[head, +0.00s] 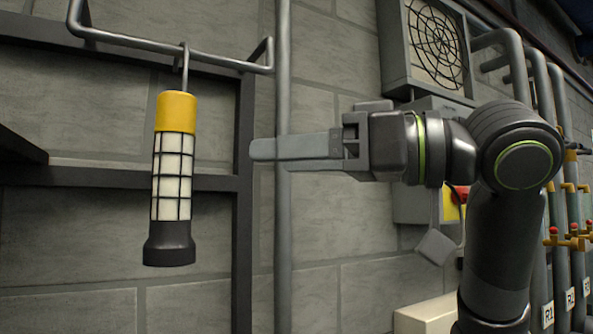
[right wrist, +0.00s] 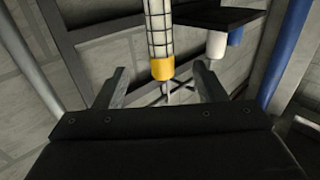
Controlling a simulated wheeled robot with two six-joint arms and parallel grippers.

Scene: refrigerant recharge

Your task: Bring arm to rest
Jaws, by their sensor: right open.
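My right gripper (head: 262,149) points left in the head view, at mid height. In the right wrist view its two fingers stand apart (right wrist: 161,80) with nothing between the tips, so it is open and empty. A work lamp (head: 172,180) with a yellow top, a caged white body and a dark base hangs by a hook from a bent grey rail (head: 170,45). A gap separates the lamp from the fingertips in the head view. The lamp (right wrist: 160,28) also shows beyond the fingers in the right wrist view. My left gripper is not in view.
A grey vertical pipe (head: 283,230) and a dark frame (head: 243,200) stand behind the fingers. A fan grille (head: 436,40) is on the wall. Pipes with red and yellow valves (head: 568,238) stand at the right. A dark shelf (head: 18,147) juts in at the left.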

